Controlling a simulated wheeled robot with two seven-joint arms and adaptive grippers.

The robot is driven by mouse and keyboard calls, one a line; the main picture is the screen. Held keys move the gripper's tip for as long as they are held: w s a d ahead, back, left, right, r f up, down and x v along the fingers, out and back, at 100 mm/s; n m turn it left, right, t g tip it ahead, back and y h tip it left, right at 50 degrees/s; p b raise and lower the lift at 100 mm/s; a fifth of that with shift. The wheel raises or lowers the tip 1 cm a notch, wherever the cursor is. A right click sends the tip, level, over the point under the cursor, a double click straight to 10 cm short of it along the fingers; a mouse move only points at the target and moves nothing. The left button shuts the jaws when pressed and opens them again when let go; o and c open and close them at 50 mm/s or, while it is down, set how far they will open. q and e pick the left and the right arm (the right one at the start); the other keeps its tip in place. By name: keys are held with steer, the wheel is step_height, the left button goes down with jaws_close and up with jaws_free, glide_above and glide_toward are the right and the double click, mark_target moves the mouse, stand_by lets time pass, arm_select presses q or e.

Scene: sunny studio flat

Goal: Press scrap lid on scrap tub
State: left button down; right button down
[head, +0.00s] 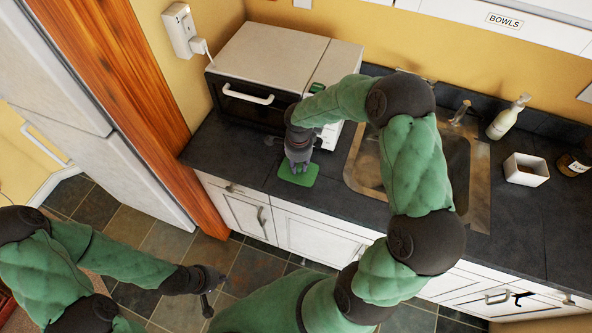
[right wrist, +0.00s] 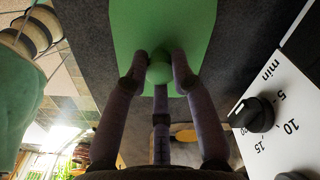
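The green scrap lid (head: 298,176) is a flat rounded square at the counter's front edge, before the toaster oven. In the right wrist view the lid (right wrist: 162,25) has a round green knob (right wrist: 159,69). My right gripper (head: 298,158) points down over the lid. Its fingers (right wrist: 159,72) close in on both sides of the knob and appear to touch it. I cannot make out a tub; whether one is under the lid is hidden. My left gripper (head: 210,290) hangs low over the floor, away from the counter, empty with its fingers apart.
The toaster oven (head: 265,70) stands close behind the lid; its dial panel (right wrist: 268,125) is beside my right gripper. The sink (head: 370,165) lies to the right. A soap bottle (head: 508,118), a white box (head: 525,170) and a dark jar (head: 573,163) stand further right.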

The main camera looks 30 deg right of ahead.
mark_target(298, 166)
steer(key=shift+r, duration=0.1)
stand_by(0.5)
steer(key=shift+r+p, duration=0.85)
steer(key=shift+r, duration=1.1)
steer(key=shift+w, duration=0.1)
